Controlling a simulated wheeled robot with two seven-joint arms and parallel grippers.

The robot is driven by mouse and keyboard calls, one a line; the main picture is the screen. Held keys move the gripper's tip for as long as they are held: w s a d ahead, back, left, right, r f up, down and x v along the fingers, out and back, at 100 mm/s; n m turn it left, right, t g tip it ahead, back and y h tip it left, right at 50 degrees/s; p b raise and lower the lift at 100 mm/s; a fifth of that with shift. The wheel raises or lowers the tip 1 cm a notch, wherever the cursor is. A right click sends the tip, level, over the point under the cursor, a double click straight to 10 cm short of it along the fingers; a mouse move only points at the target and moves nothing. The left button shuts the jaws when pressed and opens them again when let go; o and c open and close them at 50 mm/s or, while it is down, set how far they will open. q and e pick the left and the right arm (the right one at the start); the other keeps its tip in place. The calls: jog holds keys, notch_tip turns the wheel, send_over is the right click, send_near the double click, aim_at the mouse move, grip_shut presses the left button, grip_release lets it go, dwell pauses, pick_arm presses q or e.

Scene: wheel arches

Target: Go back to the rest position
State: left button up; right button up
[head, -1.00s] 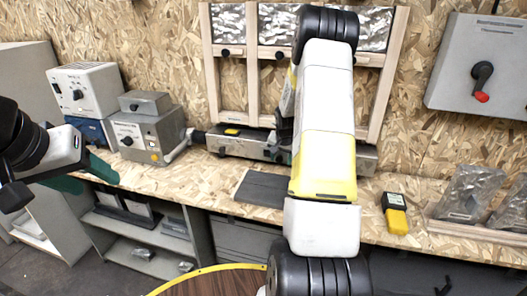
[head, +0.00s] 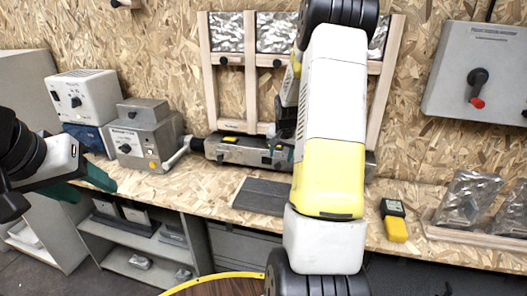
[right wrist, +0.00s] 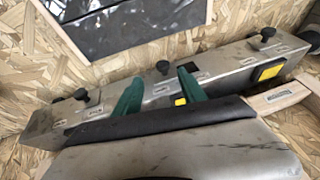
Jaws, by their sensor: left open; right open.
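My left gripper (head: 95,188) is at the left edge of the head view, in front of the low shelf unit. Its green fingers are apart with nothing between them. My right arm stands up through the middle of the head view and largely hides its own gripper. In the right wrist view my right gripper (right wrist: 158,77) shows two green fingers, apart and empty. They are in front of a long metal fixture (right wrist: 215,72) with black knobs and a yellow button. The same fixture shows on the bench in the head view (head: 240,150).
A wooden bench (head: 180,188) runs along the chipboard wall. It holds grey instrument boxes (head: 145,140), a dark mat (head: 262,195), a yellow meter (head: 394,222) and wrapped parts (head: 468,197). A switch box (head: 490,70) hangs at right. A round yellow-rimmed table (head: 215,280) is at the bottom.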

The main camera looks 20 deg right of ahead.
jog(key=s+a+r+n+t+y, duration=0.1)
jog(key=s+a+r+n, duration=0.1)
jog(key=s+a+r, duration=0.6)
jog(key=s+a+r+n+y, duration=0.15)
jog(key=s+a+r, duration=0.3)
jog(key=r, duration=0.45)
jog(key=s+a+r+n, duration=0.2)
jog(key=s+a, duration=0.2)
jog(key=s, duration=0.4)
jog(key=s+a+r+n+y, duration=0.1)
jog(key=s+a+r+n, duration=0.1)
jog(key=s+a, duration=0.3)
jog(key=s, duration=0.4)
jog(key=shift+s+a+n+t, duration=0.25)
jog(key=shift+n+t, duration=0.05)
jog(key=shift+n, duration=0.05)
jog(key=shift+r, duration=0.1)
dwell(1.2)
